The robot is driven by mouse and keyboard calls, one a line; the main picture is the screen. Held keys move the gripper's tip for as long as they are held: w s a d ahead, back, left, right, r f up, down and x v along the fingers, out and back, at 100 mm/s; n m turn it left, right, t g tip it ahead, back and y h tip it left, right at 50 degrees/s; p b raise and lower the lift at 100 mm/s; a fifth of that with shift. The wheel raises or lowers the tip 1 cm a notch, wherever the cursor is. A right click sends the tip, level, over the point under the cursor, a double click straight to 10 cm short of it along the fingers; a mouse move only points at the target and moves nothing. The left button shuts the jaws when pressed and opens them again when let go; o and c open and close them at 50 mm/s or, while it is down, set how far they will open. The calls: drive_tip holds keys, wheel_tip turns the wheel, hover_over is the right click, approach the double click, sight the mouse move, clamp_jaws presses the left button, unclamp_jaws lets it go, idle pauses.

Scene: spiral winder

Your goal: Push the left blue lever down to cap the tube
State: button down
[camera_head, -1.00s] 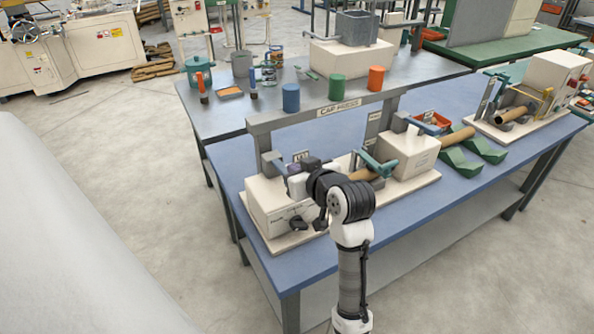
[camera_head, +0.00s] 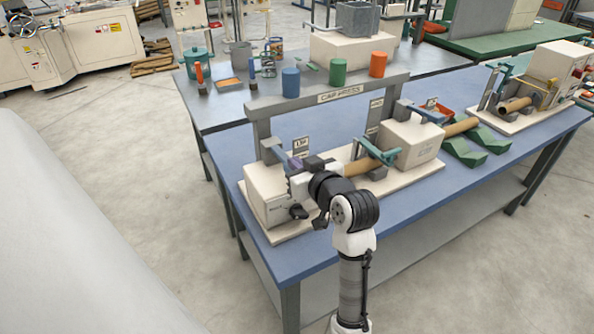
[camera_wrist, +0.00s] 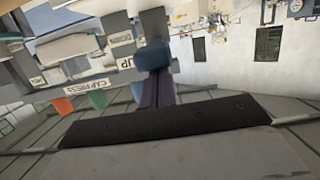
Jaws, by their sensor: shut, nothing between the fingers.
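The left blue lever (camera_head: 272,149) stands at the left end of the cap press, by an upright post; its blue end also shows in the wrist view (camera_wrist: 152,56). My gripper (camera_head: 295,164) is at this lever, above the left cream block (camera_head: 263,193). Its purple fingers (camera_wrist: 158,90) are shut and empty, with tips close against the blue end; I cannot tell whether they touch. A tan tube (camera_head: 362,167) lies level in the middle of the press, right of my gripper. My wrist hides the tube's left end and part of the left block.
A second teal lever (camera_head: 385,154) crosses the tube on the right, beside the right cream block (camera_head: 411,142). The grey "CAP PRESS" crossbar (camera_head: 340,94) spans behind. Blue (camera_head: 291,83), green (camera_head: 338,71) and orange (camera_head: 378,64) cylinders stand behind it. The blue bench (camera_head: 330,245) is clear in front.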

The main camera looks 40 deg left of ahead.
drive_tip(key=shift+s+d+f+y+b, duration=0.1)
drive_tip(key=shift+d+f+y+b, duration=0.1)
drive_tip(key=shift+f+b, duration=0.8)
drive_tip(key=shift+d+f+y+b, duration=0.1)
drive_tip(key=shift+d+f+b, duration=0.05)
drive_tip(key=shift+f+b, duration=0.75)
drive_tip(key=shift+f, duration=0.1)
